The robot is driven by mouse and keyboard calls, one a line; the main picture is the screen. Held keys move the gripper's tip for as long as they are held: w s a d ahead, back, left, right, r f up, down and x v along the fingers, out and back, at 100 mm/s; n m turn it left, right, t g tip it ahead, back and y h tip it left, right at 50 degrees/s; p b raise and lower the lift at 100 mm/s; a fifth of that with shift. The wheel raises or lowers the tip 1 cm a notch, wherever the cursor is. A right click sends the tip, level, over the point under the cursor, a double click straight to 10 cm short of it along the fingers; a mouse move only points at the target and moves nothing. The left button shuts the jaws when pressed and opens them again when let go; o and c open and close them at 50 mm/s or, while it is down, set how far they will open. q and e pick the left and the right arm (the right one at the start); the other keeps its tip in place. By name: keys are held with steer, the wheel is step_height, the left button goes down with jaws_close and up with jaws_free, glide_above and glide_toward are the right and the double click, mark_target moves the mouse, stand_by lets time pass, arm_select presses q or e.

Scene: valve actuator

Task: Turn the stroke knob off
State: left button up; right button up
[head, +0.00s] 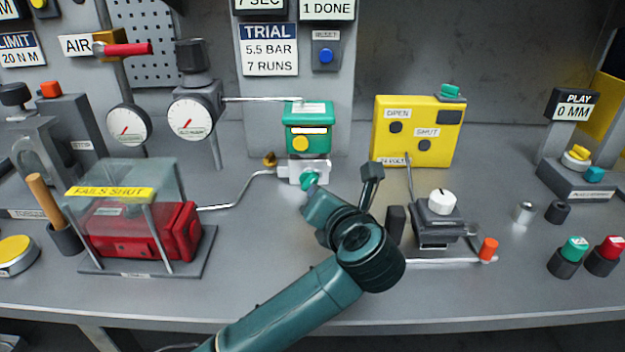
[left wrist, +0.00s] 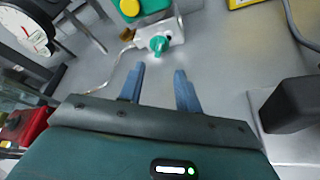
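A green knob (head: 309,181) sits on the front of a white valve block (head: 296,170) below a green box with a yellow button. The knob also shows in the left wrist view (left wrist: 158,45). I cannot read a label naming it as the stroke knob. A white knob (head: 442,202) stands on a dark box to the right. My left gripper (left wrist: 160,74) is open and empty, its two blue fingers pointing toward the green knob with a gap before it. In the head view my wrist hides the fingertips. My right gripper is not in view.
A clear cover over a red actuator (head: 150,232) stands at the left. A yellow panel (head: 450,140) stands behind right, with a cable in front. A dark block (left wrist: 298,104) is close on the right in the wrist view. Green and red buttons (head: 574,248) stand at the right.

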mark_target(312, 181)
arm_select(q)
steer(key=x, duration=1)
steer(key=shift+w+a, duration=0.1)
jaws_close()
